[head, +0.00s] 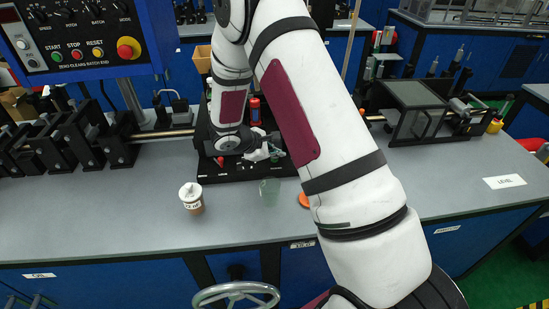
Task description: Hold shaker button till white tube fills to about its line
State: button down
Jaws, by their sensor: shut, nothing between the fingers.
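My gripper (268,153) is shut and empty, low over a black tray-like base (245,172) near the middle of the bench. My own arm reaches down across the picture and covers much of what lies behind and to the right of the gripper. I cannot make out a white tube or its line, nor a shaker button; they may be hidden or too small to tell. I cannot tell whether the fingertips touch anything.
A labelled jar with a white lid (191,197) stands on the grey bench (120,225), left of a pale green translucent cup (270,191). An orange disc (305,201) lies partly behind my arm. A control panel (85,40) with buttons stands upper left. The front-left bench is clear.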

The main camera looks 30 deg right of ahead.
aim_at(276, 160)
dwell(0.3)
jog(key=shift+r+p, duration=0.3)
jog(key=shift+r, duration=0.6)
jog(key=shift+r+p, duration=0.75)
jog(key=shift+r, duration=1.75)
